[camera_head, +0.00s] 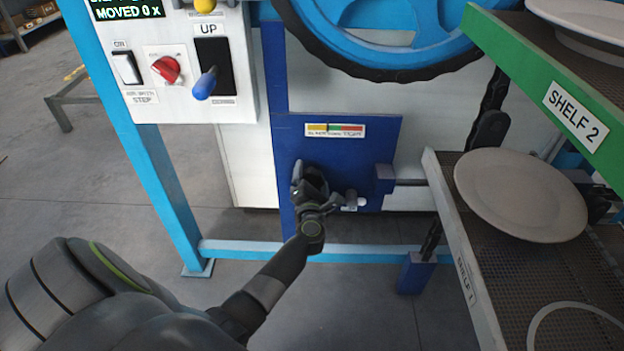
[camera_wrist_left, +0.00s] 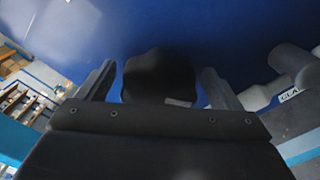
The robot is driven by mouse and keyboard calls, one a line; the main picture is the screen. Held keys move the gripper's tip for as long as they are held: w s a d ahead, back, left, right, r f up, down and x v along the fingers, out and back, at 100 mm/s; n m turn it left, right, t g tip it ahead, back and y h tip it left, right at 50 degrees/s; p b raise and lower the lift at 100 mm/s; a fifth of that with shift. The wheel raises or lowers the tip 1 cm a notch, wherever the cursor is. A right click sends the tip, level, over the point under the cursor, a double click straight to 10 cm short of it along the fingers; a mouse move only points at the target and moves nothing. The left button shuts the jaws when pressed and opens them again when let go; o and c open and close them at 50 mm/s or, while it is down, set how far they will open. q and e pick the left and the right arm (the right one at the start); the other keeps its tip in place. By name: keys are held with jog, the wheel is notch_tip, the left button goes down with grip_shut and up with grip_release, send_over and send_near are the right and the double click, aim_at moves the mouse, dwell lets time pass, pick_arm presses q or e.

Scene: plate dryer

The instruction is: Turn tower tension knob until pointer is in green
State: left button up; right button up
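The black tension knob (camera_head: 313,178) sits on a blue panel (camera_head: 367,142) and is partly hidden by my left gripper in the head view. Above it is a gauge strip (camera_head: 337,130) with yellow left, green middle and red right. A thin dark pointer mark (camera_head: 327,127) appears near the yellow-green border; its exact place is too small to tell. My left gripper (camera_head: 311,192) is at the knob. In the left wrist view the knob (camera_wrist_left: 160,78) stands between the two fingers, with narrow gaps on both sides, so the gripper looks open around it. My right gripper is not in view.
A control box (camera_head: 190,108) with a red knob and blue lever is at upper left. A large blue wheel (camera_head: 395,62) is above the panel. Shelves with plates (camera_head: 521,193) stand at right. A small grey fitting (camera_head: 351,198) sits right of the knob.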

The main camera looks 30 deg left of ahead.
pick_arm(q)
jog(key=shift+s+d, duration=0.15)
jog(key=shift+s, duration=0.05)
jog(key=v, duration=1.7)
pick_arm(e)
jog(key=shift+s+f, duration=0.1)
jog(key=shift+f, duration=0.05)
pick_arm(q)
jog(key=shift+f, duration=0.1)
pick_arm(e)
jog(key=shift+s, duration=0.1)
